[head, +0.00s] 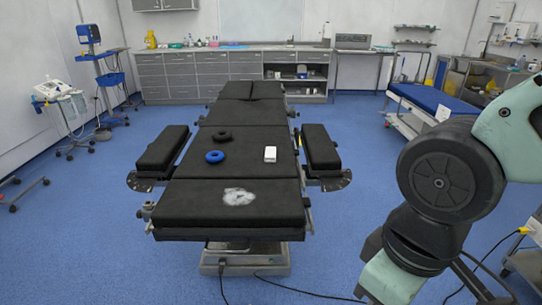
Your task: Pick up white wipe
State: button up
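The white wipe (239,197) lies crumpled and flat on the near section of the black operating table (180,206). Nothing covers it and nothing touches it from above. My arm shows large at the right side of the head view, apart from the table. My gripper is not in the frame, so its state does not show.
Padded side supports (320,147) flank the table. A blue-topped trolley (432,101) stands back right. Floor is clear at left front.

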aim_at(270, 154)
jog(key=u, duration=0.7)
jog(key=i+l+u, duration=0.2)
jog(key=u, duration=0.15)
jog(key=i+l+u, duration=0.15)
jog(key=l+u, duration=0.2)
jog(key=i+l+u, duration=0.1)
jog(key=l+u, duration=0.2)
jog(key=i+l+u, duration=0.1)
jog(key=l+u, duration=0.25)
jog(key=i+l+u, duration=0.1)
jog(key=l, duration=0.85)
jog(key=l+u, duration=0.1)
jog(key=l, duration=0.85)
jog(key=i, duration=0.05)
